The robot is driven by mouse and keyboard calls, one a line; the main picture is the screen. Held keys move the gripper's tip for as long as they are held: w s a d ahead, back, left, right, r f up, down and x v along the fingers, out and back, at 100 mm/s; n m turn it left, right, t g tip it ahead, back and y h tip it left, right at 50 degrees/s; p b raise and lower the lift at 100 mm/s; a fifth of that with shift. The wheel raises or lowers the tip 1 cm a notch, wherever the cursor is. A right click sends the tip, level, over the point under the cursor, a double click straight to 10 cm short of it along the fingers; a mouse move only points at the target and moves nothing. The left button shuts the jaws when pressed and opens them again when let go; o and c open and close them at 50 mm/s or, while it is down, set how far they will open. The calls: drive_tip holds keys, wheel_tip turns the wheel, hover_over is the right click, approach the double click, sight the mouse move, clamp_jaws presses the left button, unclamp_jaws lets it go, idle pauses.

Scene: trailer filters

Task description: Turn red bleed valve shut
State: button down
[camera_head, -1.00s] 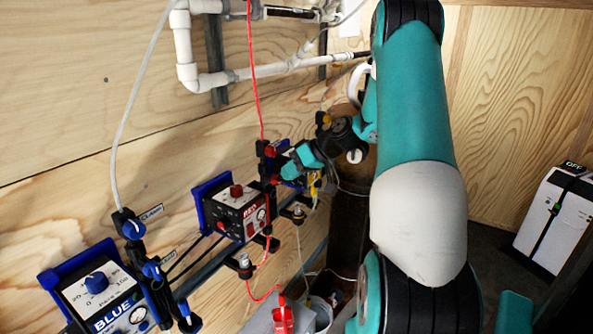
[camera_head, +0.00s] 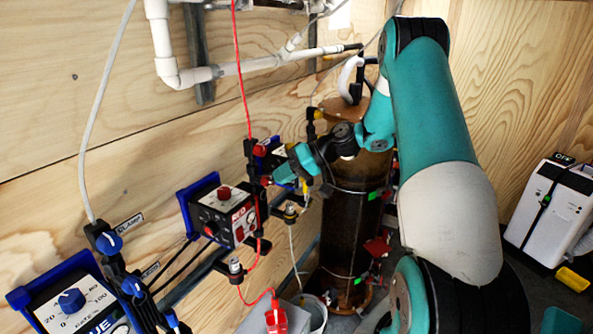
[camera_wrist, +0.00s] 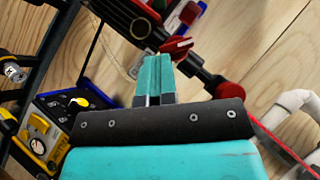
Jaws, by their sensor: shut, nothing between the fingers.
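The red-labelled control box (camera_head: 224,215) with a red knob hangs on the wall in the head view. A black pipe assembly with red valve handles stands just right of it. My gripper (camera_head: 277,177) is beside this assembly. In the wrist view my gripper (camera_wrist: 152,62) is shut and empty. A red valve handle (camera_wrist: 177,45) is just beyond its fingertips, close to them; contact cannot be told. Another red handle (camera_wrist: 213,85) sits on the same black pipe, to the right. I cannot tell from any label which red handle is the bleed valve.
A yellow-knobbed box (camera_wrist: 52,122) is at left in the wrist view. The blue control box (camera_head: 80,305) is at lower left in the head view. A brown cylinder (camera_head: 345,225) stands behind my arm. A red tube (camera_head: 242,80) runs down the wall.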

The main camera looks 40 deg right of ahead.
drive_tip(key=shift+w+f+b, duration=0.1)
drive_tip(key=shift+f+b, duration=0.6)
drive_tip(key=shift+b, duration=0.3)
drive_tip(key=shift+f+b, duration=0.3)
drive_tip(key=shift+b, duration=0.4)
drive_tip(key=shift+a+f+b, duration=0.2)
drive_tip(key=shift+f+b, duration=0.05)
drive_tip(key=shift+b, duration=0.3)
idle(0.7)
